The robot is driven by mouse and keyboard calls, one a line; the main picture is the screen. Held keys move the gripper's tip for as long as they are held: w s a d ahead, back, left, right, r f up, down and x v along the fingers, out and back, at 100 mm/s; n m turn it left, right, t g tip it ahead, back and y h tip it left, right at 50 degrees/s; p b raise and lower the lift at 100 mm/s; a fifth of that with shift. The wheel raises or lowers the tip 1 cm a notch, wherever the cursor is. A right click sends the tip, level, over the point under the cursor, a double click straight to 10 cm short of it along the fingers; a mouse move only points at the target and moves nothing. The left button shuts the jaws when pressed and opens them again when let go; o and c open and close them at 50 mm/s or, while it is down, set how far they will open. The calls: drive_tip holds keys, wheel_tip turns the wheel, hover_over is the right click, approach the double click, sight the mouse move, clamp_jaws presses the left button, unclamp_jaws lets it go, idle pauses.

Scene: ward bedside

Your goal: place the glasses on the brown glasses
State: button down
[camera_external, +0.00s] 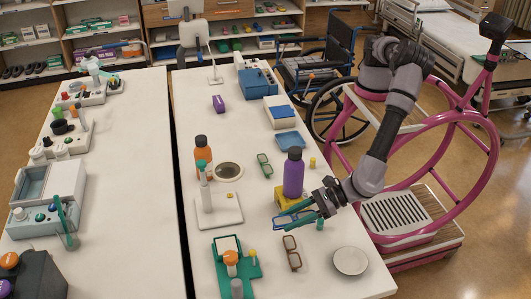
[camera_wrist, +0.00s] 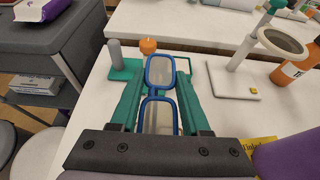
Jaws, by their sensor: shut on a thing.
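My gripper (camera_external: 288,222) has green fingers and is shut on blue-framed glasses (camera_wrist: 160,72). In the wrist view the glasses lie lengthwise between the two fingers, both lenses showing. They also show in the outside view (camera_external: 281,222), held over the right-hand table. The brown glasses (camera_external: 292,253) lie on the white tabletop, a little nearer the camera than my fingertips. The held glasses appear apart from them. The brown glasses are not visible in the wrist view.
A purple bottle (camera_external: 294,175) and a yellow box (camera_external: 287,203) stand close behind my gripper. A green stand with an orange knob (camera_external: 231,258) is to the left. A round white plate (camera_external: 350,261) lies right of the brown glasses. Green glasses (camera_external: 265,165) lie farther back.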

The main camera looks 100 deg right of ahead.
sight(289, 251)
wheel_tip(289, 251, down, 12)
drive_tip(key=shift+f, duration=0.2)
idle(0.4)
drive_tip(key=shift+c, duration=1.9)
unclamp_jaws()
drive_tip(key=shift+f, duration=0.1)
drive_tip(key=shift+s+r, duration=0.25)
drive_tip(key=shift+s, duration=0.05)
drive_tip(key=v, duration=1.1)
drive_tip(key=shift+s, duration=0.2)
